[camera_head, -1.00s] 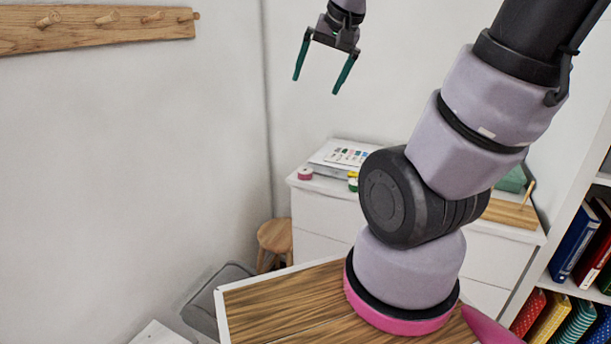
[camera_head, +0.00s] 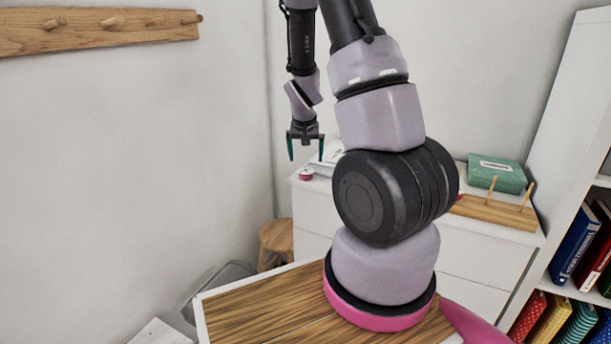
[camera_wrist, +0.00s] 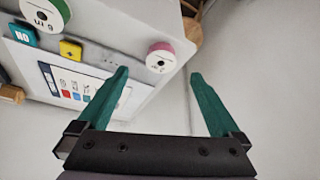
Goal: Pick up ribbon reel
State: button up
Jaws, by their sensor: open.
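A small pink-edged ribbon reel (camera_head: 306,174) with a white face lies near the left end of the white cabinet top. In the wrist view the pink reel (camera_wrist: 160,58) shows near the cabinet's edge, ahead of and between my fingertips in the picture. A larger green-edged reel (camera_wrist: 46,14) with a white face shows at the top left of the wrist view. My gripper (camera_head: 306,156) points down with its green fingers open and empty. It is above the cabinet's left end, apart from the pink reel. In the wrist view my gripper (camera_wrist: 158,75) is also open.
The white cabinet (camera_head: 312,208) also bears a printed card (camera_wrist: 72,82), a yellow block (camera_wrist: 71,50) and a teal block (camera_wrist: 22,33). A green box (camera_head: 497,173) and a pegged wooden board (camera_head: 492,211) stand at its right. A wooden stool (camera_head: 276,240) is at its left.

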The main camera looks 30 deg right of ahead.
aim_at(306, 168)
jog(key=x, duration=0.7)
jog(key=shift+w+d+f, duration=0.15)
jog(key=shift+w+f, duration=0.05)
jog(key=shift+w, duration=0.25)
jog(key=shift+c, duration=0.3)
jog(key=c, duration=1.3)
